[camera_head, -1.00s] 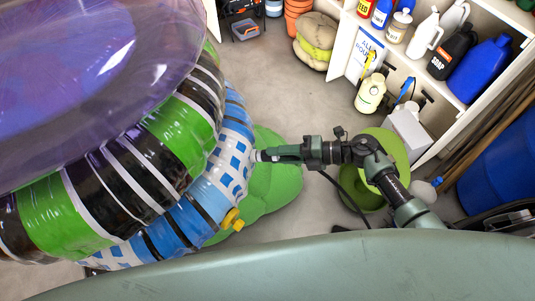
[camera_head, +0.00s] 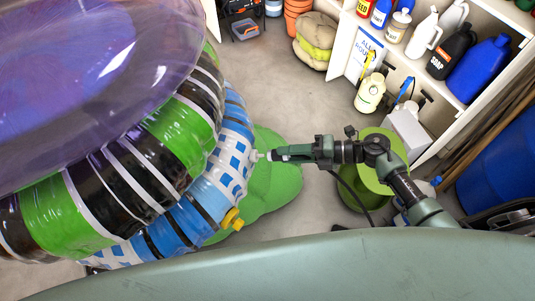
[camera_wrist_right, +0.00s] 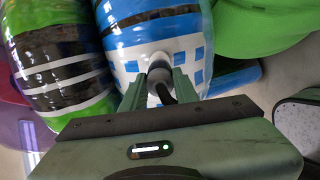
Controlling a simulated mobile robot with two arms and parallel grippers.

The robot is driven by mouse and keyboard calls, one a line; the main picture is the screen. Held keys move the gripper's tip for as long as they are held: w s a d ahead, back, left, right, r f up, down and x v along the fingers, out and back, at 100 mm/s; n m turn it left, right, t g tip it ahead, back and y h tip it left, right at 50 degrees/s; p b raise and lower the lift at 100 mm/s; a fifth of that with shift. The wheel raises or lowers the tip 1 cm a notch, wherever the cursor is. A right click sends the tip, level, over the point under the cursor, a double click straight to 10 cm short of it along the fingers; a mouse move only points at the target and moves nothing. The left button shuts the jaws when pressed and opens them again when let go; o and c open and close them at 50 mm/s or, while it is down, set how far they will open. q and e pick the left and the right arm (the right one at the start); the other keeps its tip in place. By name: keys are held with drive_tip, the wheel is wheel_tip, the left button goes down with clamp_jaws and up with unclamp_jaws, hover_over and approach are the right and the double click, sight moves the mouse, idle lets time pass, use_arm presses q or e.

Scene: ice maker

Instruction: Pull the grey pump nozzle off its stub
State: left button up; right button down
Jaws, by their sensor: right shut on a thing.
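The inflatable (camera_head: 205,205), banded in blue, white, green and black, fills the left of the head view. A small pale stub (camera_head: 255,155) sticks out of its blue and white band. The stub also shows in the wrist view (camera_wrist_right: 159,60), just beyond my fingertips. My right gripper (camera_head: 272,155) points left at the stub, with its tips just to the right of it. In the wrist view its fingers (camera_wrist_right: 160,82) are shut on the grey nozzle (camera_wrist_right: 154,75), with a dark hose behind it. The nozzle's front end is close to the stub; I cannot tell whether they touch. My left gripper is out of view.
A yellow valve (camera_head: 232,219) sits lower on the inflatable. Green rounded things (camera_head: 275,185) lie on the floor below my right arm. A white shelf (camera_head: 455,95) with bottles stands at upper right. The grey floor (camera_head: 265,85) is clear in the upper middle.

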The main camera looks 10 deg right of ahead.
drive_tip(key=shift+d, duration=0.15)
drive_tip(key=v, duration=0.3)
drive_tip(key=shift+s+d+r+p, duration=0.15)
drive_tip(key=shift+d+p, duration=0.15)
drive_tip(key=shift+d, duration=0.05)
idle(0.4)
